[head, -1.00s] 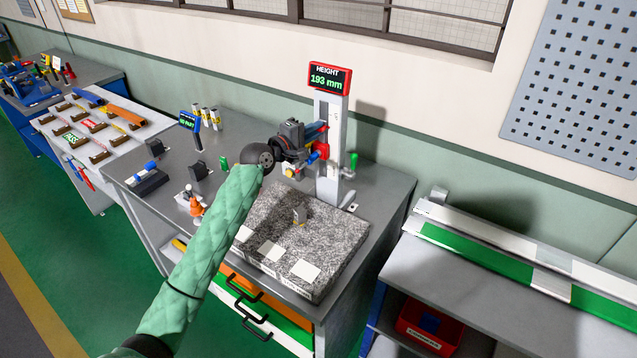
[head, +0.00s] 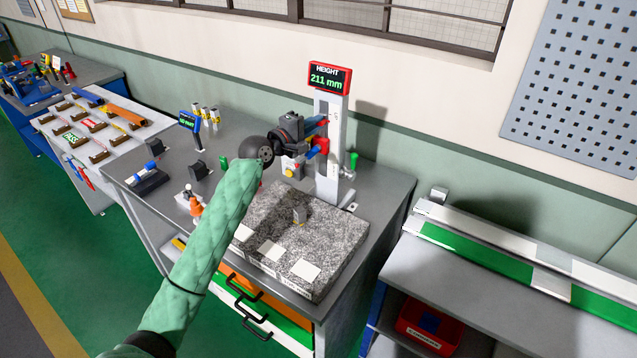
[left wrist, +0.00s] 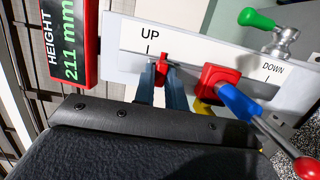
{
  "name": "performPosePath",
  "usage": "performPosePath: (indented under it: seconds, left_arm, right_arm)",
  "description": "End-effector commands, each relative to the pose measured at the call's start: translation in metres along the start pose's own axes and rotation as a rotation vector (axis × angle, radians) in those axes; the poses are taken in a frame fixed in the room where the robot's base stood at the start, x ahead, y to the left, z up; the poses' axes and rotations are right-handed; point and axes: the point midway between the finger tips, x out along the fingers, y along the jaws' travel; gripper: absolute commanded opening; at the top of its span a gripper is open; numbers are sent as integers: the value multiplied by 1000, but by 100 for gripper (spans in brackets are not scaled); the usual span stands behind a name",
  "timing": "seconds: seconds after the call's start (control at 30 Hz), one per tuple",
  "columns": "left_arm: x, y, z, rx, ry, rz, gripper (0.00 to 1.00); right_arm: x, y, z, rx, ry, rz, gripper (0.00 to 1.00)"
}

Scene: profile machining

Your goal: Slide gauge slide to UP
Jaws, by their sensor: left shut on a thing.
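The height gauge has a grey column (head: 330,180) and a red-framed display (head: 329,78) reading 211 mm. In the left wrist view, its face has an UP mark (left wrist: 149,36) and a DOWN mark (left wrist: 273,69). A red slide tab (left wrist: 162,70) sits just to the DOWN side of the UP line. My left gripper (left wrist: 163,85) is shut on this tab with its blue fingers, one on each side. Beside it is a red block (left wrist: 213,82) with a blue lever (left wrist: 238,103) ending in a red knob (left wrist: 306,169). My right gripper is not in view.
A speckled granite plate (head: 335,240) with pale tags lies below the gauge. A green-knobbed crank (left wrist: 260,19) is near the DOWN end. Small fixtures and an orange cone (head: 196,207) stand left on the bench. A second bench (head: 500,275) is at the right.

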Motion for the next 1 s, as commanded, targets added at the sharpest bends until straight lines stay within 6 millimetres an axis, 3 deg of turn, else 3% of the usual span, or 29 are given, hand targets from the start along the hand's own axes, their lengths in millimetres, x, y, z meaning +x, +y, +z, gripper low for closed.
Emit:
performPosePath:
  seconds: [0.6,0.63,0.77,1.0]
  left_arm:
    - [0,22,0,1,0,2,0]
    - [0,21,0,0,0,2,19]
    - [0,20,0,0,0,1,44]
    - [0,20,0,0,0,1,44]
  right_arm:
    - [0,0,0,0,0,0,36]
    - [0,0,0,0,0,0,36]
    - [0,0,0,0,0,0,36]
    - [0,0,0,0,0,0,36]
